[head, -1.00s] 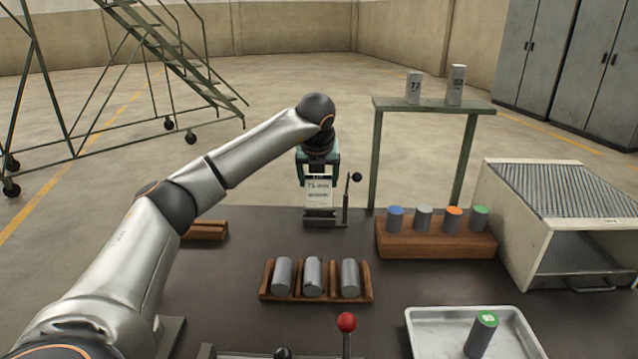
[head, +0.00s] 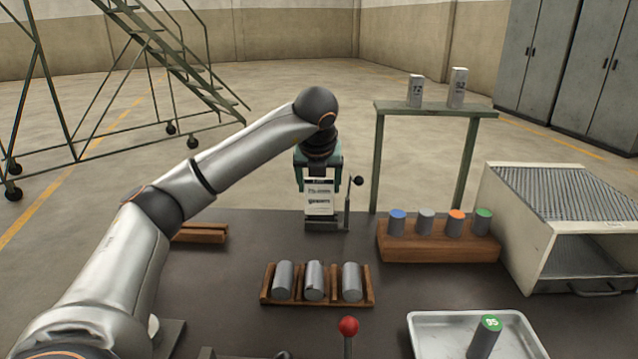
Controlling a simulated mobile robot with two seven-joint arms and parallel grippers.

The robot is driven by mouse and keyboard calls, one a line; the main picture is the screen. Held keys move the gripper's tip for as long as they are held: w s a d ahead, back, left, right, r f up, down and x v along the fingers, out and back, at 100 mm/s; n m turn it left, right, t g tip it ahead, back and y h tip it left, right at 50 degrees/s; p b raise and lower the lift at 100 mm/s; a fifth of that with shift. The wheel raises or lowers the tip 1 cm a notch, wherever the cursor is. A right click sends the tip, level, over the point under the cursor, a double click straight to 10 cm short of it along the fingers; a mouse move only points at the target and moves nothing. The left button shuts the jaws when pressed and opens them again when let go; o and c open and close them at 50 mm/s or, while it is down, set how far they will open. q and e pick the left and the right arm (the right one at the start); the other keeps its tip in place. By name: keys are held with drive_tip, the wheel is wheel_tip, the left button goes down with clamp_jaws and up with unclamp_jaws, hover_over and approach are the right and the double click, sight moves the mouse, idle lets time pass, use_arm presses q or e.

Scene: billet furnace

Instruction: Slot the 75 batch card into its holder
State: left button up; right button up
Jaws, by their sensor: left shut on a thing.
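The batch card (head: 320,199) is white with dark print, blurred in this view, and stands upright at the back of the table. My left gripper (head: 319,181) points down and is shut on the card's upper part. The card's lower edge is at the small grey-green holder (head: 326,224), which has a thin post with a black knob (head: 358,181) on its right. I cannot tell how deep the card sits in the holder. My right gripper is not in view.
A wooden rack with several coloured-top cylinders (head: 438,247) stands right of the holder. A rack of three grey billets (head: 265,297) is in front. A metal tray (head: 420,340) holds a green-topped billet (head: 485,338). A furnace box (head: 505,235) stands at right.

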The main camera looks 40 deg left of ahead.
use_arm(q)
drive_tip(key=shift+c, duration=0.4)
drive_tip(key=shift+r, duration=0.1)
drive_tip(key=shift+r+p, duration=0.4)
drive_tip(key=shift+p, duration=0.05)
drive_tip(key=shift+r+p, duration=1.7)
drive_tip(key=shift+r, duration=0.35)
drive_tip(key=shift+f, duration=0.1)
